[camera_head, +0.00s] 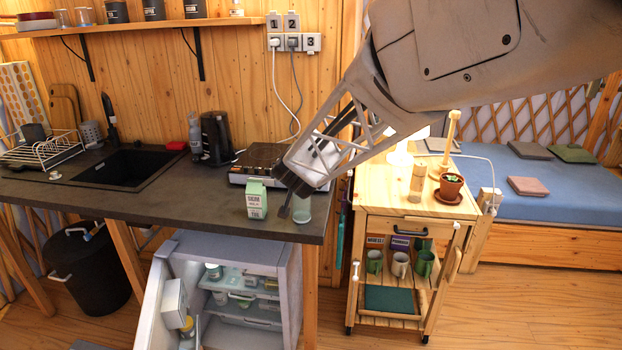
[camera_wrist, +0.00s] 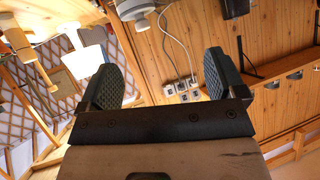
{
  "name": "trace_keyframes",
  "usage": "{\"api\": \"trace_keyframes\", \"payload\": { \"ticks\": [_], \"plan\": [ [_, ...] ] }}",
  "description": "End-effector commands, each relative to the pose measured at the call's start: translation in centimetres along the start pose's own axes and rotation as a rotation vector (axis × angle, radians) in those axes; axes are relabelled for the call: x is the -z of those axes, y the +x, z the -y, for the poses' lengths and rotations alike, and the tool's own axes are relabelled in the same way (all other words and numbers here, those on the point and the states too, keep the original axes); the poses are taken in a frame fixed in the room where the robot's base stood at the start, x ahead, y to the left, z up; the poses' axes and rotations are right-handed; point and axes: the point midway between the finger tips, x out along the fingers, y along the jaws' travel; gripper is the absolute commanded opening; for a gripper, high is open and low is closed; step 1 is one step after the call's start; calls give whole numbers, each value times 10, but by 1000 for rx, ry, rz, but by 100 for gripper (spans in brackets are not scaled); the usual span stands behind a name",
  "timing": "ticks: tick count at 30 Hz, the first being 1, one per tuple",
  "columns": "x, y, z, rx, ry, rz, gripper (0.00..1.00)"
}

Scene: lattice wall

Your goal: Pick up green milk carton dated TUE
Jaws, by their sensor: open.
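The green milk carton (camera_head: 256,198) stands upright on the dark countertop (camera_head: 150,207), close to its front edge. It is pale green with a white label; the small lower print looks like TUE, but it is hard to read. My gripper (camera_head: 291,200) is just right of the carton, apart from it, above the counter's right end. In the wrist view my gripper (camera_wrist: 163,78) has its two dark pads wide apart with nothing between them. The carton does not show in the wrist view.
A pale green glass (camera_head: 301,210) stands right by my gripper at the counter's end. A hotplate (camera_head: 240,178) lies behind, partly hidden by my arm. A black coffee maker (camera_head: 216,137) and the sink (camera_head: 125,168) are further left. The counter left of the carton is clear.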

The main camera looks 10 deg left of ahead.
Motion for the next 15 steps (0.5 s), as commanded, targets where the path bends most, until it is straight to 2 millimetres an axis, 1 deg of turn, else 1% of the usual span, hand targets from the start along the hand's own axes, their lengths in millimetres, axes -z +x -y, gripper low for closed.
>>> {"api": "trace_keyframes", "payload": {
  "ticks": [1, 6, 12, 15],
  "plan": [
    [-4, 14, 13, -10, -4, -12, 89],
    [-15, 55, 47, -68, -11, -66, 89],
    [-37, 98, 87, -152, -25, -114, 89],
    [-50, 113, 103, -192, -35, -130, 89]
  ]
}}
